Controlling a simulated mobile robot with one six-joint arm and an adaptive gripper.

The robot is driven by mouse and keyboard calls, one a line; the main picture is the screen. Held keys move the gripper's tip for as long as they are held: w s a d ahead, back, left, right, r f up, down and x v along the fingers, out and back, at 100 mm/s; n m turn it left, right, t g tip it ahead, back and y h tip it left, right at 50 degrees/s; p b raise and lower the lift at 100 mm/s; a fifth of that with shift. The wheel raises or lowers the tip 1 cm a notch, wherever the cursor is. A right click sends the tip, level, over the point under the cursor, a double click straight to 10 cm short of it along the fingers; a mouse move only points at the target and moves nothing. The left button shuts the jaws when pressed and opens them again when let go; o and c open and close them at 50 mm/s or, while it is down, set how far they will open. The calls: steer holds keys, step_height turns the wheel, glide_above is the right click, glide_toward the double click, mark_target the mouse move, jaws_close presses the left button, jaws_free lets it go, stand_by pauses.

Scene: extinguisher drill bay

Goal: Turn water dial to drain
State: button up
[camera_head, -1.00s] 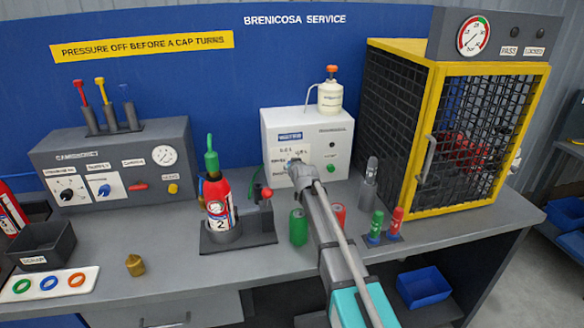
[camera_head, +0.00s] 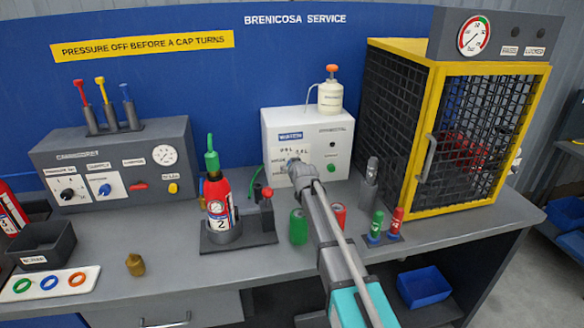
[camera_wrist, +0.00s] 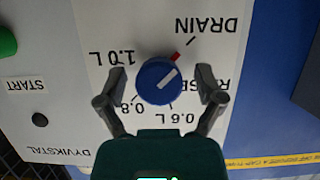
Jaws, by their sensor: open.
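In the head view, my gripper (camera_head: 297,168) is at the white box's front and largely hides the dial.
The white box (camera_head: 341,144) has a green button (camera_head: 331,168) right of the dial and a bottle (camera_head: 330,97) on top. A yellow-framed cage (camera_head: 470,140) stands to the right. An extinguisher (camera_head: 219,205) in a stand and green and red cans are in front.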

steer(key=shift+m, duration=0.3)
steer(key=shift+m+g+y, duration=0.3)
steer(key=shift+m+y, duration=0.4)
steer(key=shift+m, duration=0.1)
steer(key=shift+f+m+y+b, duration=0.1)
steer(key=shift+m+y+b, duration=0.65)
steer(key=shift+m+y, duration=0.5)
steer(key=s+d+r+g+h+p, duration=0.1)
steer(key=s+d+g+p, duration=0.1)
steer(key=s, duration=0.7)
steer(key=s+d+r+n+g+h+p, duration=0.1)
steer(key=s+d+r+p, duration=0.1)
steer(key=s+d+p, duration=0.3)
steer(key=s+d+r+n+g+h+p, duration=0.1)
steer(key=s+p, duration=0.5)
steer(key=s, duration=0.8)
steer(key=shift+d+r+g, duration=0.4)
steer(key=shift+d+g, duration=0.4)
steer(key=shift+d, duration=0.35)
